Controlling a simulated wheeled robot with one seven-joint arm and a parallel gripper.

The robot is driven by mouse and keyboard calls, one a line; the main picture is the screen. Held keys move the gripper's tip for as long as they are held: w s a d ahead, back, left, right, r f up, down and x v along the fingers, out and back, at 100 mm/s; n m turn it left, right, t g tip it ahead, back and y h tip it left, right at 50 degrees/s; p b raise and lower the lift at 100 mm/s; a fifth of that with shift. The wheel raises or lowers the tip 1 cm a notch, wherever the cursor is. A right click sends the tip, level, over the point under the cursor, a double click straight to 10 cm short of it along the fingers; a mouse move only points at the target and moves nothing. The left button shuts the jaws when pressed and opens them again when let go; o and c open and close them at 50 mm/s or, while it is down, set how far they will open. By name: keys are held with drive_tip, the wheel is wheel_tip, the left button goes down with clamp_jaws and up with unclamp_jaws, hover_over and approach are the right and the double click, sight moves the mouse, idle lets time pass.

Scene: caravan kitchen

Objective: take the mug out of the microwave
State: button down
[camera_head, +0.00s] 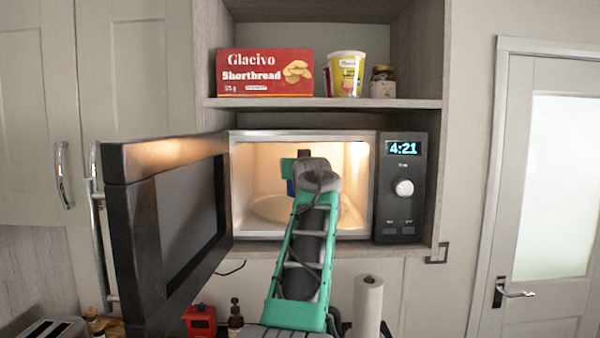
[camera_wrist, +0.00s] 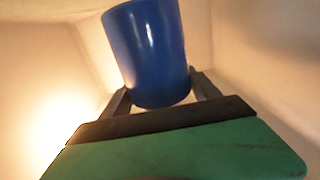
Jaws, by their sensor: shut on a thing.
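The microwave (camera_head: 305,136) stands in a shelf niche with its door (camera_head: 165,215) swung wide open to the left and its inside lit. My arm reaches into the cavity, and my gripper (camera_wrist: 160,92) is inside it. In the wrist view a blue mug (camera_wrist: 148,50) sits between the two fingers, which are shut on it. In the head view only a sliver of blue (camera_head: 291,187) shows beside my wrist; the rest of the mug is hidden. I cannot tell whether the mug touches the turntable (camera_head: 268,208).
The open door stands close on the left of my arm, and the control panel (camera_head: 403,190) is on the right. A shortbread box (camera_head: 264,72), a yellow tub (camera_head: 345,74) and a jar (camera_head: 382,82) stand on the shelf above. A paper roll (camera_head: 367,308) stands below.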

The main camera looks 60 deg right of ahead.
drive_tip(key=b+v, duration=0.7)
drive_tip(key=v, duration=1.1)
drive_tip(key=shift+r+b, duration=0.25)
drive_tip(key=shift+b, duration=0.05)
drive_tip(key=shift+a, duration=0.1)
